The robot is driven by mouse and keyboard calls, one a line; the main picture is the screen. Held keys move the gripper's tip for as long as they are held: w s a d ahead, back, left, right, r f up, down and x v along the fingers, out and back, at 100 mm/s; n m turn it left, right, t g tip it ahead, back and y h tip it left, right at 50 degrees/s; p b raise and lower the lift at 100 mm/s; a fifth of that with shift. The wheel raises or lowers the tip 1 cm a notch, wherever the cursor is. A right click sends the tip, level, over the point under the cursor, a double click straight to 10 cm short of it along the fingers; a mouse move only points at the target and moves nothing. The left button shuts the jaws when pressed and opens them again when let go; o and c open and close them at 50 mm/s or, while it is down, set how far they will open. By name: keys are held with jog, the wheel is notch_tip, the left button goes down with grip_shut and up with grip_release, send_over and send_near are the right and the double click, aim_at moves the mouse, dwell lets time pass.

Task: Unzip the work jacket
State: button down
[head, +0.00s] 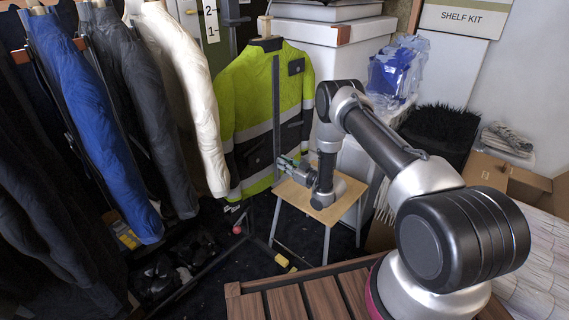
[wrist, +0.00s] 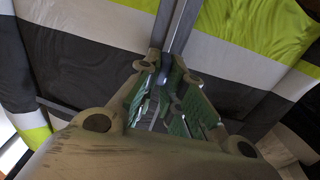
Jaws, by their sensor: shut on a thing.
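The work jacket (head: 260,85) is yellow-green with black panels and pale bands, and it hangs upright. A grey zip strip (head: 276,95) runs down its front; in the wrist view the zip (wrist: 176,32) shows as two grey strips meeting between my fingers. My gripper (head: 286,164) is low on the jacket front, at the zip line. In the wrist view my gripper (wrist: 165,80) has its green-padded fingers closed around the small grey zip pull (wrist: 163,74), which is mostly hidden by them. Whether the strips above are parted is hard to tell.
A small wooden-topped table (head: 318,208) stands under my gripper, close to the jacket. Blue, dark and white garments (head: 188,75) hang at left. A slatted wooden surface (head: 320,297) is in front. White boxes (head: 325,45) stand behind the jacket.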

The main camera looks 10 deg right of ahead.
jog(key=shift+s+f, duration=0.15)
jog(key=shift+f, duration=0.05)
jog(key=c, duration=1.7)
grip_release()
jog(key=shift+o, duration=0.9)
jog(key=v, duration=1.2)
